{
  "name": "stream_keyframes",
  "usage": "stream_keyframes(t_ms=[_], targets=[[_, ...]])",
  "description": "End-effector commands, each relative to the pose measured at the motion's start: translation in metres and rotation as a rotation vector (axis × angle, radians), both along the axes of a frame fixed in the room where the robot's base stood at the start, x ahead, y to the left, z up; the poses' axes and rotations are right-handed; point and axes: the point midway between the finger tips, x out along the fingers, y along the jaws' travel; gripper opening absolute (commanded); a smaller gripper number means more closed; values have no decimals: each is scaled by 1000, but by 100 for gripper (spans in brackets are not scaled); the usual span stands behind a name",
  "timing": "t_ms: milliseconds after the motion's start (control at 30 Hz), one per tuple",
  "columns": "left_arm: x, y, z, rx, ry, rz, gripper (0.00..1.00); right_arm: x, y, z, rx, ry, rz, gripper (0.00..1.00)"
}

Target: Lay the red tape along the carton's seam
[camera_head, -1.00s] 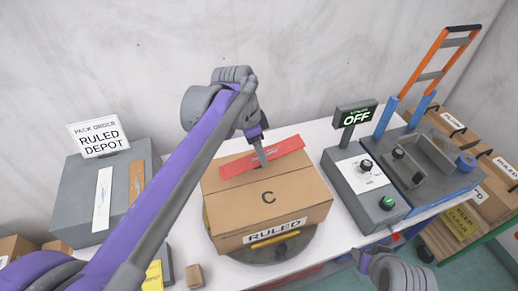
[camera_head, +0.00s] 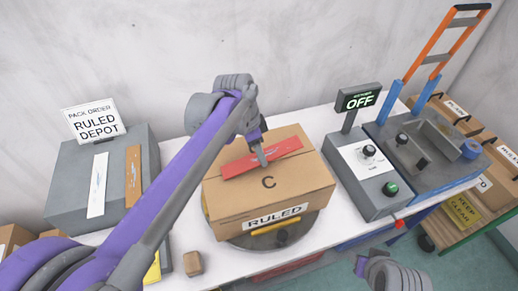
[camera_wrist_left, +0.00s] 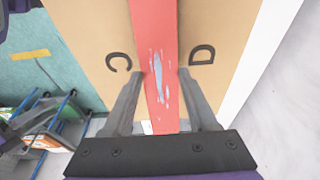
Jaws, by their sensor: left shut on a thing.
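The brown carton (camera_head: 300,185) sits on a round grey turntable (camera_head: 300,240), with a C on top and a RULED label on its front. The flat red tape (camera_head: 285,147) lies across the middle of the carton's top, behind the C. My left gripper (camera_head: 262,160) is shut on the tape from above. In the left wrist view the tape (camera_wrist_left: 156,40) runs lengthwise between the C and a D. I cannot tell whether it touches the carton all along; the seam is hidden. My right gripper (camera_head: 360,266) is at the lower right, away from the carton, its jaws unclear.
A grey stand (camera_head: 68,200) at left carries a white strip (camera_head: 97,185) and a brown strip (camera_head: 133,176). A small wooden block (camera_head: 193,263) lies near the table's front edge. A control box (camera_head: 368,183) with an OFF sign (camera_head: 358,101) stands right of the carton.

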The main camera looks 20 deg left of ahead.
Motion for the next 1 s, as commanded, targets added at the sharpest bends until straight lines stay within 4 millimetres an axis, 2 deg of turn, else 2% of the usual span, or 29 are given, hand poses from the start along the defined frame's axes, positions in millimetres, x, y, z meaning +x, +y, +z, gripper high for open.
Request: stream_keyframes(t_ms=[133,167,333,633,733,867,1000], targets=[[0,0,1,0,0,0,7,0,0,1,0,-1,0,50],[0,0,1,0,0,0,62,0,0,1,0,-1,0,50],[0,0,1,0,0,0,92,0,0,1,0,-1,0,50],[0,0,2,0,0,0,93,0,0,1,0,-1,0,50],[-1,2,8,1,-1,0,93,1,0,2,0,-1,0,50],[-4,6,29,0,-1,1,93,2,0,4,0,-3,0,50],[-8,11,57,1,-1,0,93,3,0,6,0,-5,0,50]])
